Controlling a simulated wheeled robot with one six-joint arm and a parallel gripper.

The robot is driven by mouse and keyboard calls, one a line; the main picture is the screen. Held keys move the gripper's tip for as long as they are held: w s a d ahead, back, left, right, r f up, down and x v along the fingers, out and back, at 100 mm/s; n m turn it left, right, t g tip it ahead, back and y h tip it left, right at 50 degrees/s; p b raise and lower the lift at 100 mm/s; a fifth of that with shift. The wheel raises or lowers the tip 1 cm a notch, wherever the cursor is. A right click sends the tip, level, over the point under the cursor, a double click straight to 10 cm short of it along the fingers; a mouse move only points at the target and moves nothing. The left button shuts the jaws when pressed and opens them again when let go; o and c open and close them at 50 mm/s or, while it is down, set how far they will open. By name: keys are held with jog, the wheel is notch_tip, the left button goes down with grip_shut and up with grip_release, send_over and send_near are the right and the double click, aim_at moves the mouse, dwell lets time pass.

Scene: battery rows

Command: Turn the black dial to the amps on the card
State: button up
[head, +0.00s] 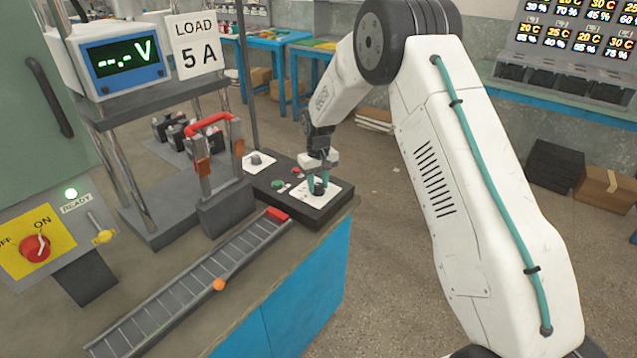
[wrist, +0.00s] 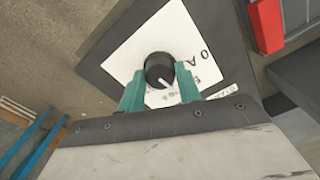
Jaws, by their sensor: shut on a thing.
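The card (head: 196,43) stands at the upper left in the head view and reads "LOAD 5 A". The black dial (wrist: 160,70) sits on a white scale plate (wrist: 125,60) in the wrist view, with a white pointer line towards the lower right. Some lettering shows beside it, partly hidden, so I cannot read the set value. My gripper (wrist: 160,85) is shut on the dial, one teal finger on each side.
A green button (head: 278,184), a red button (head: 296,171) and a grey knob (head: 256,158) sit on the same box. A red-handled clamp frame (head: 208,125) stands to its left. A slotted rail (head: 190,285) with an orange marker runs in front. The meter (head: 123,55) shows dashes and V.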

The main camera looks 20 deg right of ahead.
aim_at(318, 185)
jog(key=shift+r+n, duration=0.1)
jog(key=shift+n, duration=1.1)
jog(key=shift+w, duration=0.1)
jog(key=o, duration=1)
notch_tip(318, 185, up, 8)
jog(key=shift+f, duration=0.15)
